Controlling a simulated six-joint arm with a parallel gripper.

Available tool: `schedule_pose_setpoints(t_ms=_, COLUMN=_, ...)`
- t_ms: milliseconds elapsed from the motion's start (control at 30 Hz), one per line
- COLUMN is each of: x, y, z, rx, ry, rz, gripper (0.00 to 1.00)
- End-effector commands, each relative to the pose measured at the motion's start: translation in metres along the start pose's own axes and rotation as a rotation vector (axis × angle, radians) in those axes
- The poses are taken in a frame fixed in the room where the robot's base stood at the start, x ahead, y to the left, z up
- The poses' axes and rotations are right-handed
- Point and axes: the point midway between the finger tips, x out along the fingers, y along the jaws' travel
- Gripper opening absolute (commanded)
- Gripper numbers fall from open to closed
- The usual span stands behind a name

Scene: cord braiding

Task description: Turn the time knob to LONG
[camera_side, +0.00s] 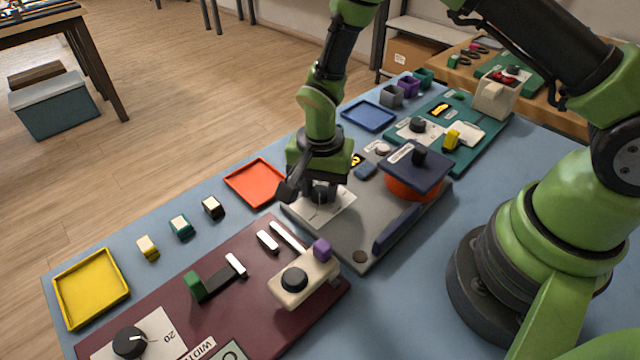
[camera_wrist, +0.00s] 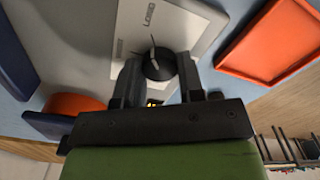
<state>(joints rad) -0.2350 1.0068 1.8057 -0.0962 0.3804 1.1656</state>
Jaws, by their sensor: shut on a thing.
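The time knob (camera_wrist: 160,66) is a round black dial on a white plate (camera_wrist: 190,22). My gripper (camera_wrist: 158,85) has one finger on either side of the knob and is shut on it. In the wrist view a label that seems to read LONG lies on the plate above the knob, with thin tick marks around the dial. In the side view my gripper (camera_side: 318,192) reaches down over the white plate (camera_side: 335,212) on the grey panel (camera_side: 350,245), and hides most of the knob. I cannot tell exactly where the pointer stands.
An orange-red tray (camera_side: 257,182) lies left of the panel. An orange pot with a dark blue square lid (camera_side: 416,165) stands to the right. A maroon panel (camera_side: 235,300) with a cream block (camera_side: 303,278) is in front. A green panel (camera_side: 460,130) lies behind.

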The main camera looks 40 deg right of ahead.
Motion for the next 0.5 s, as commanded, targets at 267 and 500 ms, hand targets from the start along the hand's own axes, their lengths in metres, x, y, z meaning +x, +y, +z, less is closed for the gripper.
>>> schedule_pose_setpoints(t_ms=267, x=-0.0006, y=0.0006, z=0.0009, rx=0.113, ry=-0.002, rz=0.003, gripper=0.12)
schedule_pose_setpoints(t_ms=500, x=-0.0005, y=0.0006, z=0.001, rx=0.145, ry=-0.002, rz=0.003, gripper=0.12)
